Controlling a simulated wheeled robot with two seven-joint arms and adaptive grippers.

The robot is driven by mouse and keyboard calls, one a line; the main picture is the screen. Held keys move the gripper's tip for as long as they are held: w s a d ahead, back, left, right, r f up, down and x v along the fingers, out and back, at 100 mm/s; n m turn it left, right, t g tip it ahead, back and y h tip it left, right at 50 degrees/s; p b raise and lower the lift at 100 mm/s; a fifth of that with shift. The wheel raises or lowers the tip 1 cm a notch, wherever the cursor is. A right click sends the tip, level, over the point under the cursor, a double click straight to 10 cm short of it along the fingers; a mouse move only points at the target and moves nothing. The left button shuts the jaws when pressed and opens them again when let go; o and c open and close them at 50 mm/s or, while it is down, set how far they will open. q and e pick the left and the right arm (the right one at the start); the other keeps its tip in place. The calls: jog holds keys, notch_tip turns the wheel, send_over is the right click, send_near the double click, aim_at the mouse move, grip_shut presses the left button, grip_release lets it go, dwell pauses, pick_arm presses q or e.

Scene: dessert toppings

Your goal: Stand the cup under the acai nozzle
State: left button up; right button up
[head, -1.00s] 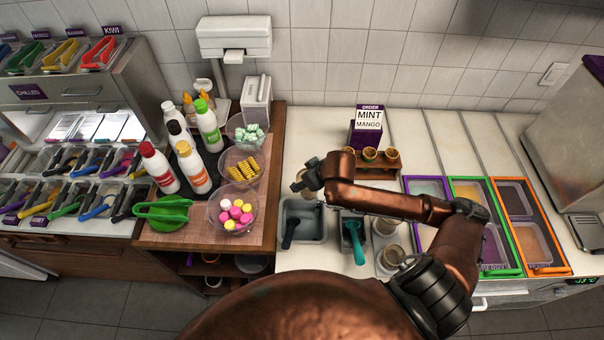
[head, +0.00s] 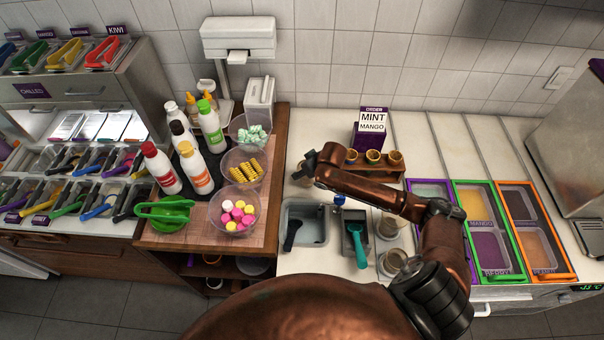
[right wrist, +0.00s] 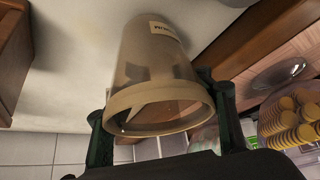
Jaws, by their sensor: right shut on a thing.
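My right gripper (head: 306,172) is over the counter, left of the wooden rack. In the right wrist view, its two dark fingers (right wrist: 162,112) are shut on a translucent tan cup (right wrist: 150,68) with a small paper label, one finger on each side near the rim. The wrist picture is upside down, with the counter at its top; the cup's open rim faces the camera. I cannot tell whether its base touches the counter. In the head view the gripper mostly hides the cup. A steel machine (head: 572,130) stands at the right edge; no acai nozzle shows. My left gripper is not in view.
The wooden rack (head: 376,169) with small brown cups and the order sign (head: 371,128) stand behind my arm. Scoop wells (head: 306,222), clear cups (head: 388,228) and framed topping tubs (head: 488,232) line the counter. Bowls (head: 233,211) and bottles (head: 161,168) stand left.

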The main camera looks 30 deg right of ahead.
jog(key=shift+f, duration=0.85)
jog(key=o, duration=1.1)
jog(key=shift+o, duration=0.2)
